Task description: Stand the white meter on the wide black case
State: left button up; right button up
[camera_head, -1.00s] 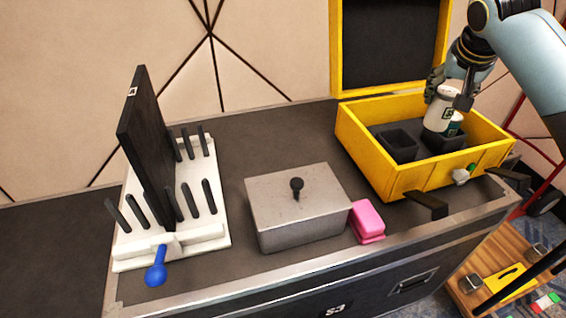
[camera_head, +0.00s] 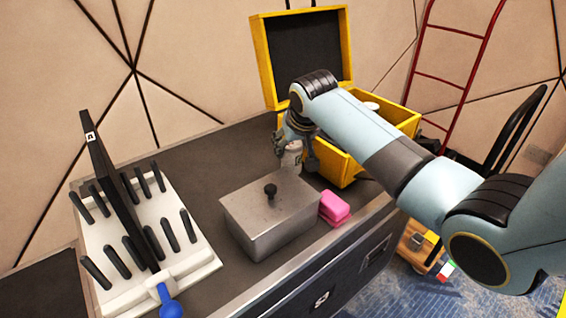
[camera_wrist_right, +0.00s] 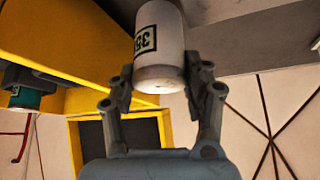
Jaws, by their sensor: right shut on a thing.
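The white meter (camera_head: 291,157) is a white cylinder with a dark printed label. My right gripper (camera_head: 296,151) is shut around it, with one finger on each side. In the right wrist view the meter (camera_wrist_right: 160,45) sits between the two fingers. The head view shows it over the wide black case (camera_head: 222,158), behind the grey metal box and left of the yellow case. It looks about upright. Its lower end is partly hidden, so I cannot tell if it touches the case top. My left gripper is not in view.
The grey metal box (camera_head: 285,228) with a black knob and a pink block (camera_head: 334,206) stand near the front edge. A white rack (camera_head: 110,243) with a black panel is at left. The open yellow case (camera_head: 346,167) is at right, partly behind my arm. The top behind the grey box is clear.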

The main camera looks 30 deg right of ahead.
aim_at(292, 158)
jog(key=shift+f, duration=1.9)
jog(key=shift+f+b, duration=0.15)
jog(key=shift+b, duration=0.15)
jog(key=o, duration=1.3)
jog(key=p+v, duration=0.2)
jog(key=v, duration=1)
jog(key=shift+p, duration=0.3)
